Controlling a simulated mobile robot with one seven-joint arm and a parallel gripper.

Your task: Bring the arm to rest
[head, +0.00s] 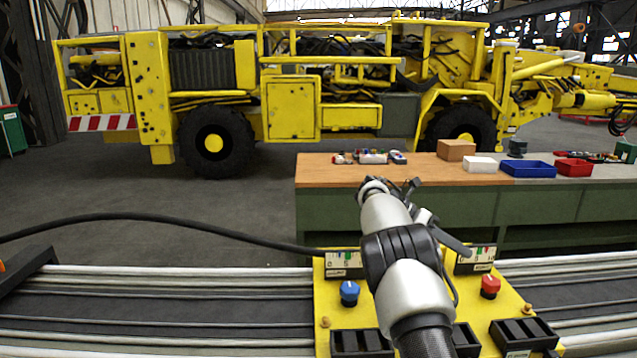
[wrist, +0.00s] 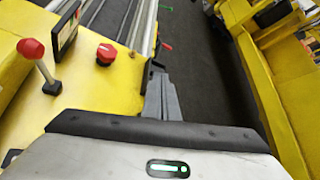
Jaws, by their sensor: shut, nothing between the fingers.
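My arm (head: 410,285) rises over the yellow control panel (head: 330,302) in the head view, bent, with its upper joint in front of the workbench. My gripper (wrist: 157,76) shows in the wrist view with its grey fingers together and nothing between them. It hangs beside the edge of the yellow panel, above the dark floor, and appears to touch nothing. In the head view the arm's own links make the fingers hard to make out. A red knob (wrist: 105,54) and a red-topped lever (wrist: 38,62) stand on the panel left of the fingers.
The panel also carries a blue knob (head: 349,292) and a red knob (head: 490,285). Metal rails (head: 170,300) run to both sides. A workbench (head: 420,178) with a blue bin (head: 528,170) and a red bin (head: 574,168) stands beyond. A yellow machine (head: 292,108) fills the back.

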